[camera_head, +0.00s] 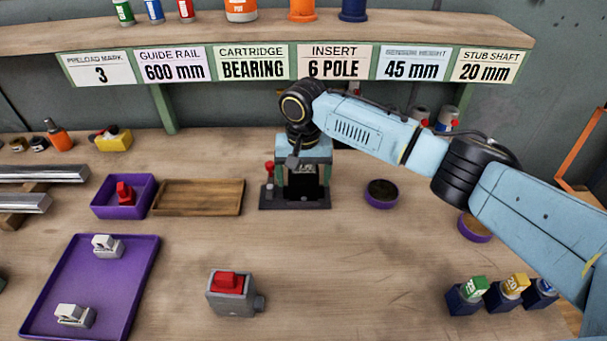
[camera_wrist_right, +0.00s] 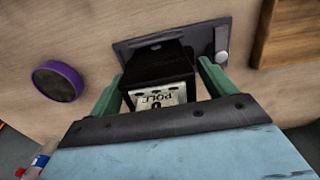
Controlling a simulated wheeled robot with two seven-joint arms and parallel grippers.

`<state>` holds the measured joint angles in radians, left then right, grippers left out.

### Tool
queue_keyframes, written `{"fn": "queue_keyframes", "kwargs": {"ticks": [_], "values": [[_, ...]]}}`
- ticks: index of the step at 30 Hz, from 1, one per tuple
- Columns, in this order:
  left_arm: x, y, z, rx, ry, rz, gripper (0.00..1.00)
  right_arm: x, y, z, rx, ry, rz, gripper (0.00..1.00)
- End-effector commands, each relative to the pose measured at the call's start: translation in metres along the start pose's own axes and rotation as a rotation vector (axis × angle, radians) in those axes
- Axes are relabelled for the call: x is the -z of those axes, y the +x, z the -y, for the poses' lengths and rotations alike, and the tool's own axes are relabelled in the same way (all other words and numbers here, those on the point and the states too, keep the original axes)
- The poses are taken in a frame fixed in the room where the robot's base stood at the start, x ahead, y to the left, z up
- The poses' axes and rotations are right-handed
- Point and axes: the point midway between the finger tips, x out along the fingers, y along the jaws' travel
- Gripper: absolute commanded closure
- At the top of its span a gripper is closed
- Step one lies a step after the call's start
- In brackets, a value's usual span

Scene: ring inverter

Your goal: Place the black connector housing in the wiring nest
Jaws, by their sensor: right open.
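The black connector housing (camera_wrist_right: 158,64) stands on a dark base plate (camera_wrist_right: 131,48) that looks like the wiring nest. A pale label on the housing reads "POLE", upside down in the wrist view. In the head view the housing (camera_head: 303,188) and plate (camera_head: 296,204) are at the middle of the bench, partly hidden by my right gripper (camera_head: 305,172). In the wrist view the green fingers of my right gripper (camera_wrist_right: 160,82) are open, one on each side of the housing. I cannot tell whether they touch it. My left gripper is not in view.
A red-knobbed lever (camera_head: 268,169) rises beside the plate. A wooden tray (camera_head: 198,198) and purple bin (camera_head: 113,208) lie left; a purple dish (camera_head: 381,204) lies right. A grey unit with a red top (camera_head: 232,297) stands in front. The bench's front middle is otherwise clear.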

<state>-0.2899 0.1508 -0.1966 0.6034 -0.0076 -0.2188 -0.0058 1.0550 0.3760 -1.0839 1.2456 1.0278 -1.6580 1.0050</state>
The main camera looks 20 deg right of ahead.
Motion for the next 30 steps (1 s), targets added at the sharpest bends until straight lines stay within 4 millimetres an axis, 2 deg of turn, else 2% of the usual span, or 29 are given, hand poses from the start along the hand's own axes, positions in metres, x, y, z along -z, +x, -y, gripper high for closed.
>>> {"fn": "queue_keyframes", "kwargs": {"ticks": [5, 8, 21, 25, 30], "values": [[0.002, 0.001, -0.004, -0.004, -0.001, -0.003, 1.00, 0.000, -0.001, 0.000, 0.000, 0.000, -0.001, 0.17], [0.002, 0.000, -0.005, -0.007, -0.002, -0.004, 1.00, 0.001, -0.009, 0.000, 0.000, 0.001, -0.002, 0.17], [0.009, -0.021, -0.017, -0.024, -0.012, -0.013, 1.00, 0.001, -0.098, 0.001, 0.002, 0.000, -0.002, 0.17], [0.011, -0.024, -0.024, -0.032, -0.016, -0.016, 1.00, 0.001, -0.115, 0.001, 0.002, 0.000, -0.001, 0.17], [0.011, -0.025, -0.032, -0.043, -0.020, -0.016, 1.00, 0.000, -0.123, 0.001, 0.000, 0.000, 0.000, 0.17]]}}
